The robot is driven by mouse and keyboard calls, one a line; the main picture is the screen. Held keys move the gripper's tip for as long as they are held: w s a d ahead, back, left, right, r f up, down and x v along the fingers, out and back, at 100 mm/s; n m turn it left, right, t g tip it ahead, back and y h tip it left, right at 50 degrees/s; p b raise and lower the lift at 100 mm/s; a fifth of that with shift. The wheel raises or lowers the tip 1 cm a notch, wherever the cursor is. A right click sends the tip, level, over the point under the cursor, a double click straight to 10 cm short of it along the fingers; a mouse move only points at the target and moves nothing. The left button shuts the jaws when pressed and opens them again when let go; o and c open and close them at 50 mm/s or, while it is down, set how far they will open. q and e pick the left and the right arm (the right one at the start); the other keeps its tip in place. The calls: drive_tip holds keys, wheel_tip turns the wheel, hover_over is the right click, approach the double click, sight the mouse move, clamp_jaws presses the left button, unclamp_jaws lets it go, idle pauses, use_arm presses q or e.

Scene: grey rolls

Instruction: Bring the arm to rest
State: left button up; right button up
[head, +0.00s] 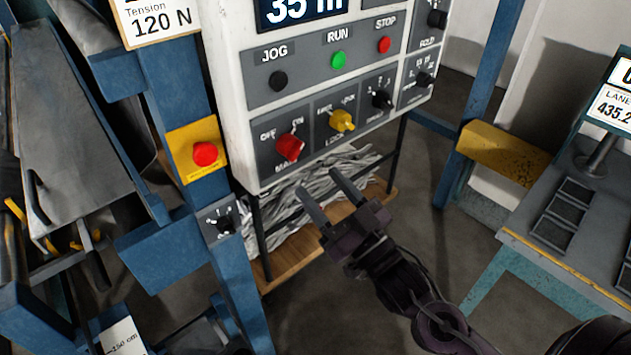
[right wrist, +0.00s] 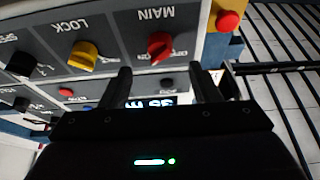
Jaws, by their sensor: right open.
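My right gripper (head: 328,190) is open and empty, in front of and just below the lower edge of the control panel (head: 235,92). In the right wrist view its two fingers (right wrist: 160,80) stand apart with nothing between them. The panel carries a red MAIN knob (head: 289,148) and a yellow LOCK knob (head: 342,121). Both knobs also show in the right wrist view, the red one (right wrist: 160,46) and the yellow one (right wrist: 84,54). My left gripper is not in view.
A red button (head: 205,153) on a yellow plate sits on the blue post left of the panel. A wooden shelf (head: 290,262) with grey strips stands below the panel. A table (head: 570,250) with trays stands at the right. Open floor (head: 440,235) lies between.

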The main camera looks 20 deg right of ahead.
drive_tip(key=shift+f, duration=0.1)
idle(0.4)
drive_tip(key=w+d+f+m+g+h, duration=0.1)
drive_tip(key=w+d+f+g+h, duration=0.15)
drive_tip(key=f, duration=0.75)
drive_tip(key=w+d+f+m+g+h, duration=0.1)
drive_tip(key=d+f+h, duration=0.15)
drive_tip(key=f, duration=0.85)
drive_tip(key=s+d+f+g+h, duration=0.1)
drive_tip(key=s+d+f+g, duration=0.2)
drive_tip(key=f, duration=0.9)
drive_tip(key=s+d+f+g+h, duration=0.1)
drive_tip(key=s+f+g, duration=0.25)
drive_tip(key=f, duration=0.85)
drive_tip(key=s+f+g, duration=0.5)
drive_tip(key=s+f, duration=0.9)
drive_tip(key=f, duration=0.1)
drive_tip(key=s+a+f+g, duration=0.2)
drive_tip(key=s+f, duration=0.2)
drive_tip(key=s, duration=0.5)
drive_tip(key=s+a+f+g, duration=0.1)
drive_tip(key=s+f+g, duration=0.2)
drive_tip(key=s, duration=0.6)
drive_tip(key=shift+a+f+n+h, duration=0.3)
drive_tip(key=shift+a+f+h, duration=0.1)
drive_tip(key=shift+f, duration=0.45)
